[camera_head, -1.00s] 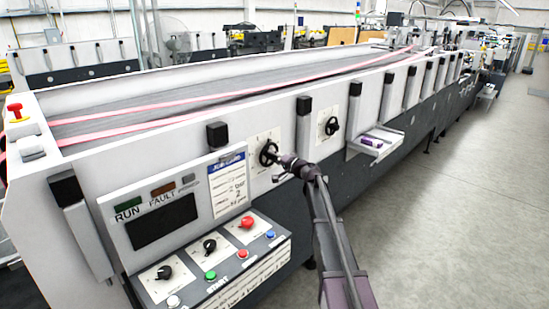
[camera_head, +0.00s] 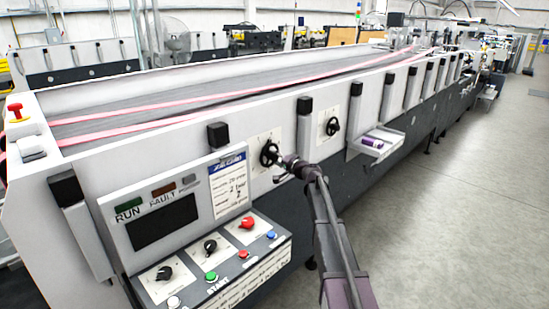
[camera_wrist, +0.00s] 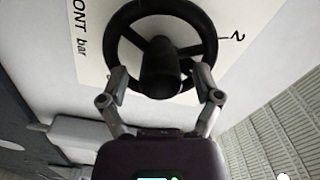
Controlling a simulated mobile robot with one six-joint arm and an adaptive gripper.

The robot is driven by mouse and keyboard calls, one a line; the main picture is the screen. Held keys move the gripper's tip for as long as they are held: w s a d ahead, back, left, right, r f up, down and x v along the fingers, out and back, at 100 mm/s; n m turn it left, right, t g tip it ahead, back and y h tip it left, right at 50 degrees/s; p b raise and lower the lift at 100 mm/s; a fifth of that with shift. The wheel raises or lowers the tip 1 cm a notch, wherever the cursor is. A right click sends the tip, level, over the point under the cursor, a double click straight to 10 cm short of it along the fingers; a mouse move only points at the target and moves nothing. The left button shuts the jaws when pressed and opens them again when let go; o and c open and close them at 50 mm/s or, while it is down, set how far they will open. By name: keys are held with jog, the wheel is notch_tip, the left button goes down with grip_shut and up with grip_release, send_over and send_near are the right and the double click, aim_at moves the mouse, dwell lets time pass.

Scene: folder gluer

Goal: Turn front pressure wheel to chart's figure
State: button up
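The front pressure wheel is a black spoked handwheel (camera_head: 269,153) on a white dial plate (camera_head: 258,141) on the machine's side. In the wrist view the wheel (camera_wrist: 162,12) fills the top middle, with "ONT", "bar" and a "2" printed on its plate (camera_wrist: 90,50). My gripper (camera_wrist: 160,82) has one finger at each side of the wheel's hub and lower rim; the fingers stand apart with the hub between them. Whether they press on it is unclear. The chart (camera_head: 228,185) is a white sheet with a blue header above the control panel; its small text is hard to read.
A second black wheel (camera_head: 332,126) sits to the right on its own plate. A small shelf (camera_head: 375,146) with a purple item sticks out further right. The control panel (camera_head: 215,262) with knobs and buttons juts out at lower left. The floor at right is clear.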

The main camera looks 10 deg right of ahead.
jog(key=v, duration=1.1)
jog(key=shift+d, duration=0.15)
jog(key=shift+s, duration=0.2)
jog(key=shift+s+d+n, duration=0.25)
jog(key=shift+s+n, duration=0.25)
jog(key=shift+n, duration=0.6)
jog(key=shift+s+d+n, duration=0.25)
jog(key=shift+s+n, duration=0.25)
jog(key=shift+n, duration=0.6)
jog(key=shift+w, duration=0.1)
jog(key=x, duration=1.3)
jog(key=shift+w+a, duration=0.2)
jog(key=shift+w, duration=0.1)
jog(key=shift+c, duration=0.2)
grip_shut()
